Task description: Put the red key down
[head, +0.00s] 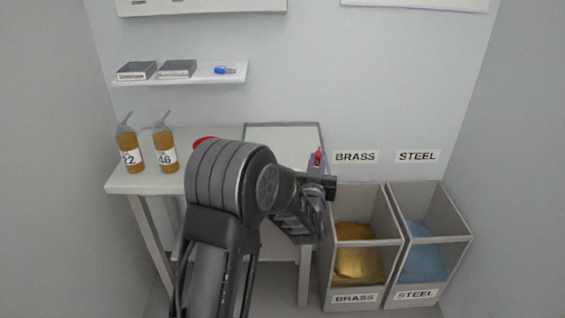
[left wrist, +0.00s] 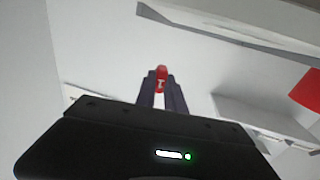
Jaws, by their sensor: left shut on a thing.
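The red key (head: 318,156) shows as a small red piece at the tips of my left gripper (head: 316,166). In the left wrist view the red key (left wrist: 161,78) is pinched between the two dark fingers of the gripper (left wrist: 161,88). The gripper is shut on it. In the head view it is held in front of the right end of the white table (head: 225,150), by the grey-rimmed tray (head: 284,125). Whether the key touches anything below cannot be told. My right gripper is not in view.
Two amber bottles, labelled 22 (head: 129,150) and 40 (head: 164,150), stand at the table's left. A red round thing (head: 205,140) is partly hidden behind my arm. BRASS (head: 395,250) and STEEL (head: 462,238) bins stand at right. A shelf (head: 235,76) hangs above.

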